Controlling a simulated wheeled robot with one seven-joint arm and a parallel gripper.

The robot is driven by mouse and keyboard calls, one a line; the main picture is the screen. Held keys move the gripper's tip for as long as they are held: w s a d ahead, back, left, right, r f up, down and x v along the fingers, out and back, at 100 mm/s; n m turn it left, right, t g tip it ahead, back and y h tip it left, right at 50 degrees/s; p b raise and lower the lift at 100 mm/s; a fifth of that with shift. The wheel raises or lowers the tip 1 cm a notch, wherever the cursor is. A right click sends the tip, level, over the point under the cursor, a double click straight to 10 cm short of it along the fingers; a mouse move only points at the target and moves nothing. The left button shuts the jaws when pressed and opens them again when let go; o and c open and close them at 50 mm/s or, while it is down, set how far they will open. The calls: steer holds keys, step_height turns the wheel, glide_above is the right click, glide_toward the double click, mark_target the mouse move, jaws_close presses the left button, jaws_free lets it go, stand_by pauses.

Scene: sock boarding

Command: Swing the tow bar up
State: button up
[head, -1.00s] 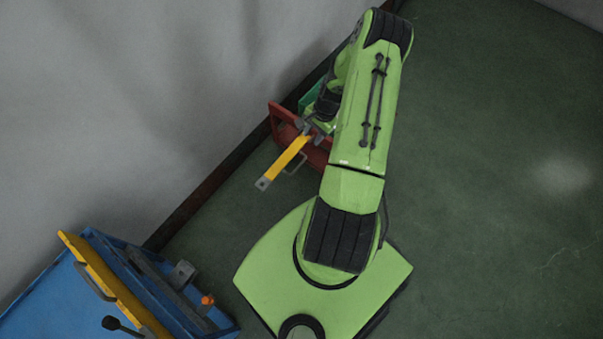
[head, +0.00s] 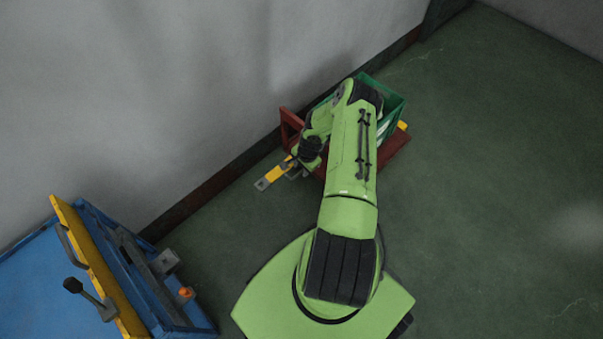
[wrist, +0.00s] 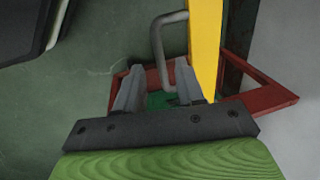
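The yellow tow bar (head: 275,174) sticks out from the front of a red cart (head: 290,127) toward the lower left, with a grey end plate. Its cart end is hidden by my arm. In the wrist view the bar (wrist: 205,45) runs along the right side, with a grey loop handle (wrist: 157,45) on its left. My gripper (wrist: 160,65) is open, its fingers apart on either side of the handle's lower stretch, with a gap left. In the head view my gripper (head: 293,165) is at the bar, partly hidden by my wrist.
A blue unit (head: 40,292) with a yellow bar (head: 92,265), a black-knobbed lever (head: 85,291) and an orange knob (head: 186,293) stands lower left. The floor on the right is clear.

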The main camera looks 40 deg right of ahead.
steer(key=shift+w+f+b, duration=0.2)
steer(key=shift+f+b, duration=0.1)
steer(key=shift+f, duration=0.85)
jaws_close()
